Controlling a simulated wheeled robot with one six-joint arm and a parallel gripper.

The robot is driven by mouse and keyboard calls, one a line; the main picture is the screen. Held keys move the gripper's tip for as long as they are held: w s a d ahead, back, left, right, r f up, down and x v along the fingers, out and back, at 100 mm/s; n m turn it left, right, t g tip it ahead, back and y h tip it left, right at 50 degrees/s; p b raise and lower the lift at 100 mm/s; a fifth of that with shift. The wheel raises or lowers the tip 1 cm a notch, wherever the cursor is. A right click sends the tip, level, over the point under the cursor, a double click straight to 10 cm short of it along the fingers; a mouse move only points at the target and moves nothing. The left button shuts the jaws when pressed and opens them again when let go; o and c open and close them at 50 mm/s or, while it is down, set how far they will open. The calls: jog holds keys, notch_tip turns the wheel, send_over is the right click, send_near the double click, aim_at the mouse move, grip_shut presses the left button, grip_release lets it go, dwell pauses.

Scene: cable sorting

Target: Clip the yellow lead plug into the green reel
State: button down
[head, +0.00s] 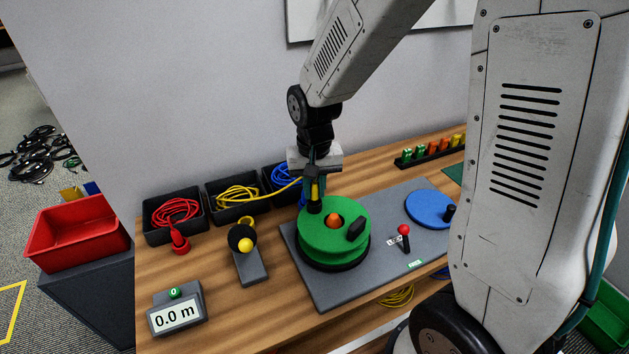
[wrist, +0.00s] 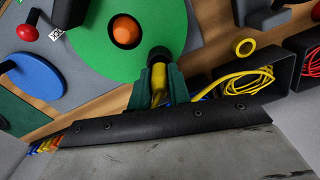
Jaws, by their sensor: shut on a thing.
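The green reel (head: 322,238) stands on a grey plate, with an orange hub (head: 333,221) and a black handle (head: 356,228) on top. My gripper (head: 315,190) points down over the reel's back left rim. In the wrist view, my gripper (wrist: 158,92) is shut on the yellow lead plug (wrist: 158,78). A dark round piece (wrist: 159,54) sits at the plug's end over the green rim. I cannot tell whether the plug is seated in it. The yellow lead (head: 284,190) runs from the gripper back to the coil in the middle black bin (head: 225,209).
Red and blue leads lie in the neighbouring bins. A black roller with a yellow knob (head: 245,245) stands left of the reel, and a red-knobbed lever (head: 404,230) right of it. A blue disc (head: 428,209) lies farther right. A meter (head: 175,314) reads 0.0 m.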

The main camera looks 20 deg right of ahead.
jog(key=shift+f, duration=0.5)
dwell(0.9)
jog(key=c, duration=1.2)
grip_release()
jog(key=shift+c, duration=0.2)
jog(key=shift+r, duration=0.1)
notch_tip(320, 180, up, 8)
jog(key=shift+f, duration=0.2)
jog(key=s+d+r+n, duration=0.1)
jog(key=s+r, duration=0.2)
jog(key=s, duration=0.4)
jog(key=s+d+r+n+t, duration=0.1)
jog(key=s+r, duration=0.3)
jog(key=s, duration=0.3)
jog(key=s+d+r+n, duration=0.1)
jog(key=s+r, duration=0.3)
jog(key=s, duration=0.4)
